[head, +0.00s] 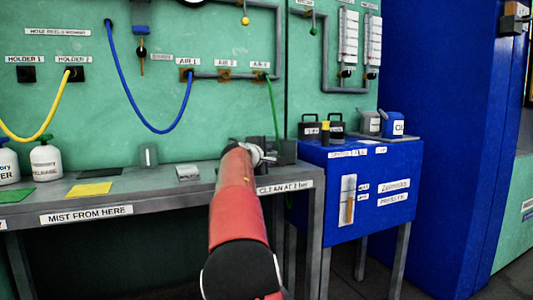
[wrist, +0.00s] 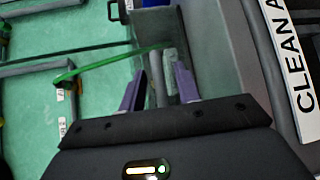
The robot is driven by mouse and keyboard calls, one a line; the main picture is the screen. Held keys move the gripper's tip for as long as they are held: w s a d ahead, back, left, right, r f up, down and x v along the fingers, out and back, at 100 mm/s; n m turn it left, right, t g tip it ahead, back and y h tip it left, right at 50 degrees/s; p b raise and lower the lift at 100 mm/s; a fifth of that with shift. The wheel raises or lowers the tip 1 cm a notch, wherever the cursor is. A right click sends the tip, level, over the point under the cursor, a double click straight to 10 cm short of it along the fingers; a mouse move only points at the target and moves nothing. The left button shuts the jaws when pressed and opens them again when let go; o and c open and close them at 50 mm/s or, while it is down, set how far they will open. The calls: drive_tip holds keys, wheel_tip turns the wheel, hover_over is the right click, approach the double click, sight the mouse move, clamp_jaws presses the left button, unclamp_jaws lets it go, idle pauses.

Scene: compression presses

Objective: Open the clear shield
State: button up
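My gripper (wrist: 160,82) shows in the wrist view with its two purple fingers apart. A pale grey upright piece (wrist: 170,72) stands between or just beyond the fingertips; I cannot tell whether they touch it. A faint see-through panel (wrist: 213,45) beside it looks like the clear shield, but its edges are hard to make out. In the head view my gripper (head: 262,154) is over the right end of the bench, in front of a dark grey block (head: 286,152). My red arm and gripper hide much of that spot, and the shield is not clear there.
The grey bench (head: 150,186) carries a yellow mat (head: 90,189), a small grey box (head: 187,173) and white bottles (head: 46,158). A green hose (head: 271,100) hangs behind my gripper. A blue cabinet (head: 345,228) stands to the right, with dark-handled containers (head: 311,130) on top.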

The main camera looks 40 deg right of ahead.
drive_tip(key=shift+c, duration=0.4)
clamp_jaws()
drive_tip(key=shift+r, duration=0.1)
